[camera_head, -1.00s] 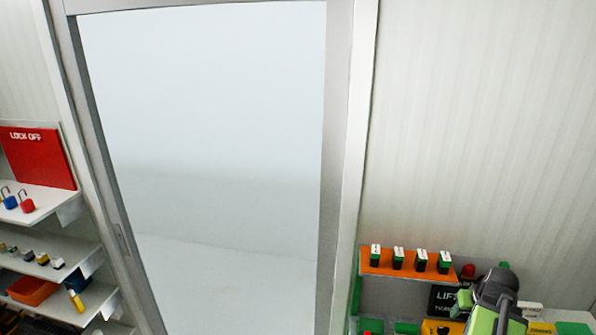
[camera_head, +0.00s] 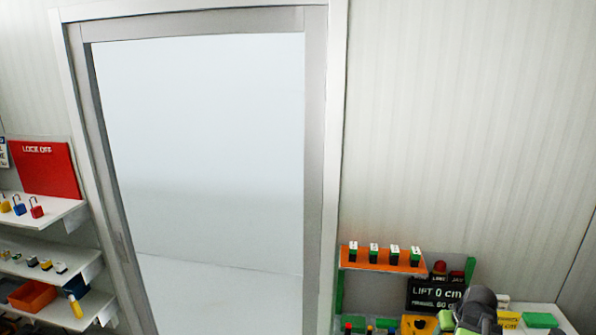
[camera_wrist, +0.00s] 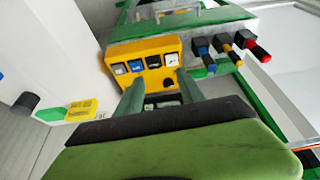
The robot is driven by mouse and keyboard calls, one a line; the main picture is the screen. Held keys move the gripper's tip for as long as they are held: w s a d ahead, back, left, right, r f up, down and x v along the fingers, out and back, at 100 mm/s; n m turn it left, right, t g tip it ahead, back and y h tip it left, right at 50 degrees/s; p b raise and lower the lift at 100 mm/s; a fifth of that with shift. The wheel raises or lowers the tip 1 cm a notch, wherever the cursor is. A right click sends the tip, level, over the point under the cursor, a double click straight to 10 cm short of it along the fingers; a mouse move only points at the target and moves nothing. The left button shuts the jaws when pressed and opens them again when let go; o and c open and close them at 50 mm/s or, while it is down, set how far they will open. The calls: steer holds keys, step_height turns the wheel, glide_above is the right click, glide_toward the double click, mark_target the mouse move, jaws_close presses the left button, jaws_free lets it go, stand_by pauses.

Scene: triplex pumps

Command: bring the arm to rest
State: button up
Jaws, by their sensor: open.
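My gripper (camera_wrist: 158,95) shows in the wrist view with its two fingers apart and nothing between them. A yellow panel (camera_wrist: 118,54) with small dials or switches lies beyond the fingertips; I cannot tell the gap to it. In the head view part of my arm (camera_head: 478,308) shows at the lower right, in front of the bench with the orange shelf; the fingers cannot be made out there.
A large framed glass pane (camera_head: 205,170) fills the middle. An orange shelf (camera_head: 384,265) holds several small green, black and white items. A sign (camera_head: 436,294) reads "LIFT 0 cm". At left are shelves (camera_head: 50,213) with padlocks and a red "LOCK OFF" board (camera_head: 48,168).

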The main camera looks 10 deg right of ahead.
steer(key=w+a+f+n+y+b, duration=0.15)
steer(key=w+a+f+b, duration=0.35)
steer(key=a, duration=0.7)
steer(key=w+a+f+n+b, duration=0.35)
steer(key=w+a+f, duration=0.2)
steer(key=a, duration=0.65)
steer(key=s+a+f+g+b, duration=0.2)
steer(key=a, duration=0.6)
steer(key=s+a+f+m+g+b, duration=0.1)
steer(key=s+a+f+g+b, duration=0.1)
steer(key=a, duration=0.6)
steer(key=shift+s+a+f+b, duration=0.3)
steer(key=shift+s+f+b, duration=0.2)
steer(key=shift+f, duration=0.1)
